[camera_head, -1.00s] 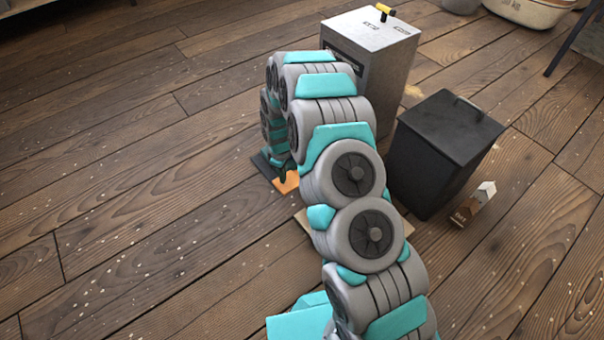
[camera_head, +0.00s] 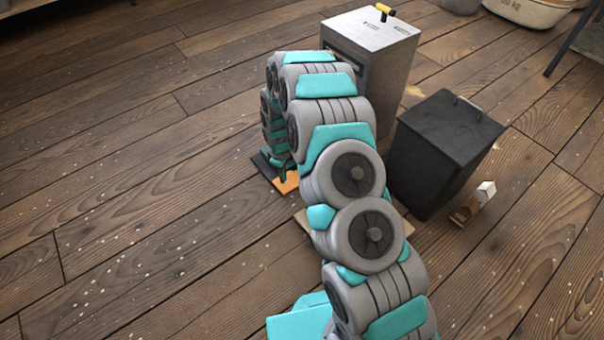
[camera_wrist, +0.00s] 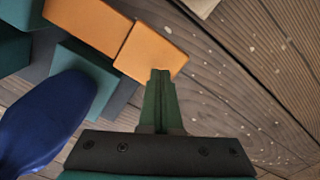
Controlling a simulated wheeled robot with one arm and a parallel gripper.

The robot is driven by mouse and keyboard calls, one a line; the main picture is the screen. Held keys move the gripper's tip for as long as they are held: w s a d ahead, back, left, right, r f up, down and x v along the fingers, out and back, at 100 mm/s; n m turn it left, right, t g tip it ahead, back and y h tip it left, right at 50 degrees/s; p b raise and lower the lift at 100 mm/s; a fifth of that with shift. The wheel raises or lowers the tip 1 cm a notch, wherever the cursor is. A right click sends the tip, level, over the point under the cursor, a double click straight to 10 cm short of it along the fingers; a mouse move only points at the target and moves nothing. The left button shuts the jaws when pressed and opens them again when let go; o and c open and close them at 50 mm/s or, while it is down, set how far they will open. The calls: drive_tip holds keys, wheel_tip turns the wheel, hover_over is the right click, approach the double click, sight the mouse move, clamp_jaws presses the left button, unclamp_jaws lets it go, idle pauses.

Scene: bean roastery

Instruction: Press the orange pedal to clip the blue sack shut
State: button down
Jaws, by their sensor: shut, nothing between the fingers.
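The orange pedal (camera_head: 289,183) shows low on the floor by the silver machine, partly hidden by my arm in the head view. In the wrist view the orange pedal (camera_wrist: 150,52) lies at the upper left, with a second orange face beside it. My gripper (camera_wrist: 160,75) is shut and empty, its tips at the pedal's lower edge in the picture. I cannot tell whether they touch it. A dark blue rounded shape (camera_wrist: 42,122), likely the blue sack, is at the left of the wrist view. The sack is hidden in the head view.
A silver box-shaped machine (camera_head: 385,50) with a yellow-and-black handle stands behind my arm. A black bin (camera_head: 440,150) stands to the right, with a small brown and white block (camera_head: 470,208) beside it. The wooden floor at left is clear.

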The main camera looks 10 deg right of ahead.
drive_tip(key=shift+f, duration=0.2)
drive_tip(key=shift+f+b, duration=0.3)
drive_tip(key=shift+f, duration=1.05)
drive_tip(key=shift+s+f, duration=0.1)
drive_tip(key=shift+f, duration=0.9)
drive_tip(key=shift+r, duration=0.15)
wheel_tip(320, 180, up, 8)
drive_tip(key=shift+r+p, duration=0.25)
drive_tip(key=shift+p, duration=0.35)
drive_tip(key=shift+r, duration=0.2)
